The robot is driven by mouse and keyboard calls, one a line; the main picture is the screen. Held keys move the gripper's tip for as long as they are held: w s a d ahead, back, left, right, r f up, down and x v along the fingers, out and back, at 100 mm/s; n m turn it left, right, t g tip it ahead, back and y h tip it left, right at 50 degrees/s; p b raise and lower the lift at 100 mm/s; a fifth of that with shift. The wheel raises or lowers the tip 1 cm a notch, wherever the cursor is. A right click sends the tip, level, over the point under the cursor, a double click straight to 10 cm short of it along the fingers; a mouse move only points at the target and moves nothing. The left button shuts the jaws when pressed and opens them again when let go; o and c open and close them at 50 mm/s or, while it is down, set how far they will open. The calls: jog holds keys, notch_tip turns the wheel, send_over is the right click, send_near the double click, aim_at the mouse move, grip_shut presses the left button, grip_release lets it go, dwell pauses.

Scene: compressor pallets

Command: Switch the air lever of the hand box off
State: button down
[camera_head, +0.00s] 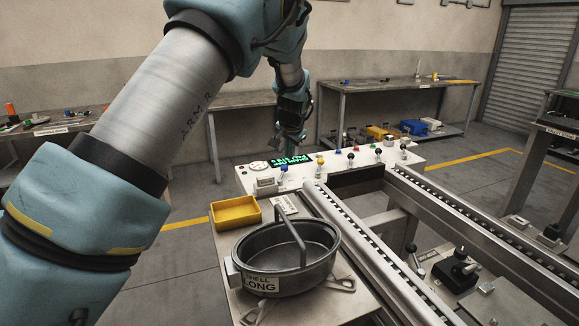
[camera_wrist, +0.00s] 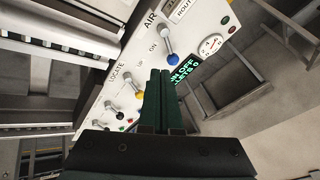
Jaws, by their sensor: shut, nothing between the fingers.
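The hand box (camera_head: 330,172) is a pale panel with a row of levers, a gauge and a green-lit display, at the far end of the rails. Its air lever has a blue knob (camera_wrist: 171,60) on a metal stem, beside the printed words AIR and ON in the wrist view. In the head view a blue-knobbed lever (camera_head: 284,169) shows near the display. My gripper (camera_wrist: 160,72) is shut and empty, its dark green fingertips close to the blue knob; I cannot tell whether they touch. In the head view my gripper (camera_head: 288,150) is above the panel's far left part.
Levers with yellow (camera_wrist: 140,95) and black (camera_wrist: 117,121) knobs stand along the same panel. The display (camera_wrist: 186,72) partly reads OFF. A grey pan (camera_head: 285,262) labelled SHELL LONG and a yellow tray (camera_head: 236,213) stand nearer. Rails (camera_head: 350,240) run along the right.

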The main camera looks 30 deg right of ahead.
aim_at(283, 172)
jog(key=d, duration=0.1)
jog(key=s+d, duration=0.1)
jog(key=d, duration=0.1)
jog(key=shift+d+m, duration=0.1)
jog(key=shift+m, duration=0.3)
jog(key=p+x, duration=0.3)
jog(key=x, duration=0.7)
jog(key=shift+w+p, duration=0.25)
jog(key=shift+p, duration=0.05)
jog(key=shift+w+a+p, duration=0.15)
jog(key=shift+w+p, duration=0.15)
jog(key=shift+w, duration=0.3)
jog(key=shift+w+a+p, duration=0.2)
jog(key=shift+w+p, duration=0.1)
jog(key=shift+w, duration=0.35)
jog(key=shift+w+a+f, duration=0.1)
jog(key=shift+w+f, duration=0.2)
jog(key=shift+w, duration=0.2)
